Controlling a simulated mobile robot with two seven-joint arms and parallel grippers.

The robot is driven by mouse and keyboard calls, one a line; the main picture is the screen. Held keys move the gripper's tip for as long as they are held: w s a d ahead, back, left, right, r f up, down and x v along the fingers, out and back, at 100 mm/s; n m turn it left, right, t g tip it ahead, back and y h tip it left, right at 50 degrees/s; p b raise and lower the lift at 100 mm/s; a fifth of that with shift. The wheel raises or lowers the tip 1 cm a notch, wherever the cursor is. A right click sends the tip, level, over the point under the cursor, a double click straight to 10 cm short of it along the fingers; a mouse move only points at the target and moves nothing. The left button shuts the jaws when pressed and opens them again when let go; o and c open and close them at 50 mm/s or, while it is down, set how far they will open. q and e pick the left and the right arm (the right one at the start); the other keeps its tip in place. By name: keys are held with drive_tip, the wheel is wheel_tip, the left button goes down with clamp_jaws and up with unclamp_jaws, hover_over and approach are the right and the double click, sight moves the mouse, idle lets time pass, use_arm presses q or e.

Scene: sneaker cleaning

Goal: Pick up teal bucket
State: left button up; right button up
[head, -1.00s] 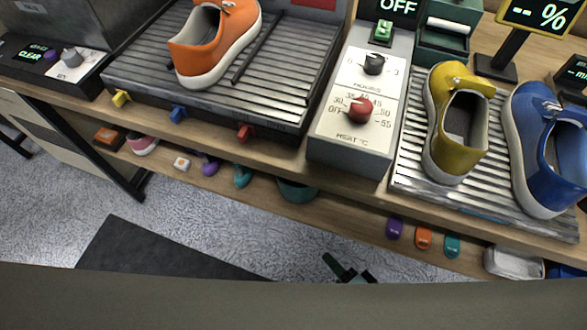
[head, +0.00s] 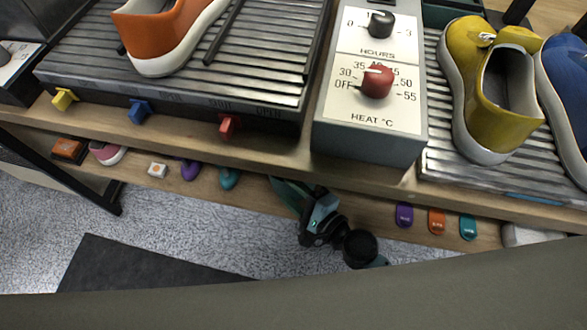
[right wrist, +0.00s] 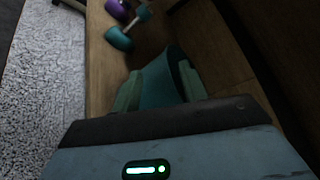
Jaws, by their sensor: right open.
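The teal bucket (head: 287,191) is on the lower wooden shelf, partly hidden under the upper shelf's edge and behind my right gripper (head: 316,205). In the right wrist view the bucket (right wrist: 163,84) lies between the two teal fingers of the right gripper (right wrist: 160,88). The fingers are apart, one on each side of it. I cannot tell whether they touch it. My left gripper is not in view.
On the lower shelf are a purple item (head: 190,170) and a teal brush-like item (head: 228,178) left of the bucket, and several coloured tags to its right. The upper shelf overhangs, with the heater control box (head: 370,115) above.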

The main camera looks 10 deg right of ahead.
sight(276, 179)
drive_tip(key=shift+x, duration=2.75)
drive_tip(key=shift+a+r, duration=0.1)
drive_tip(key=shift+r, duration=0.1)
